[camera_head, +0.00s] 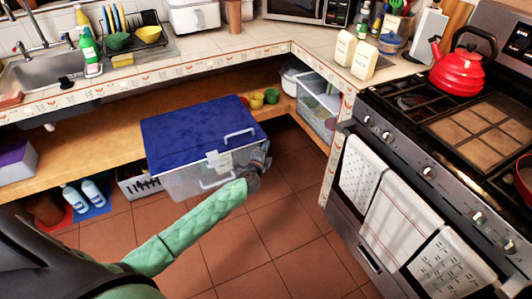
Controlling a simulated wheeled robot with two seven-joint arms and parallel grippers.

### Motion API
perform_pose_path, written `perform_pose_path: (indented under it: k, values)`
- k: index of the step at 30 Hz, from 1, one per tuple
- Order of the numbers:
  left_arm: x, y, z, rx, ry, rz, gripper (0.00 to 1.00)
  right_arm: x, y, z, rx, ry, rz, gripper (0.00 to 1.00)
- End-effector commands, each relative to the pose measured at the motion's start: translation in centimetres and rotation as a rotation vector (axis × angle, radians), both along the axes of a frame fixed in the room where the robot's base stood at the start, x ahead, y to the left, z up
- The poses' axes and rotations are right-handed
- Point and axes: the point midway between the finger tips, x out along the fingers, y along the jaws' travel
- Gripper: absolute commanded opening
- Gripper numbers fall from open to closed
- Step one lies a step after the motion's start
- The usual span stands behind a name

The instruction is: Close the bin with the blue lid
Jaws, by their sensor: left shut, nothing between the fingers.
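The bin (185,183) is a clear plastic box standing on the wooden shelf under the counter. Its blue lid (195,130) lies flat over the top, with a light handle on it. A pale latch shows at the front edge of the lid; I cannot tell whether it is fastened. My left gripper (262,162) is at the front right corner of the bin, just below the lid's edge, shut and empty. I cannot tell whether it touches the bin. My right gripper is not in view.
Small yellow and green cups (264,98) stand on the shelf behind the bin. Another clear container (318,105) is to the right. The stove (420,190) with hanging towels stands at the right. The counter edge (180,74) overhangs the shelf. Tiled floor (285,220) in front is clear.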

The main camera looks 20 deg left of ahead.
Motion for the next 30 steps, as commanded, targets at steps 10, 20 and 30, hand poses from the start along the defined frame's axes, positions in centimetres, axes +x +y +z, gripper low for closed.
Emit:
perform_pose_path:
  k: [10, 20, 30]
  values:
    - [1.3, 1.5, 0.0, -0.001, 0.000, -0.001, 0.00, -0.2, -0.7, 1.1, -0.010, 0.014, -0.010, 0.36]
    - [1.3, 1.5, 0.0, -0.001, 0.000, -0.001, 0.00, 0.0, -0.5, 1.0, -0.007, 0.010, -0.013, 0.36]
    - [3.0, 3.5, -0.2, 0.000, -0.002, 0.001, 0.00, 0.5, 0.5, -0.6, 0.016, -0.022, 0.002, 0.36]
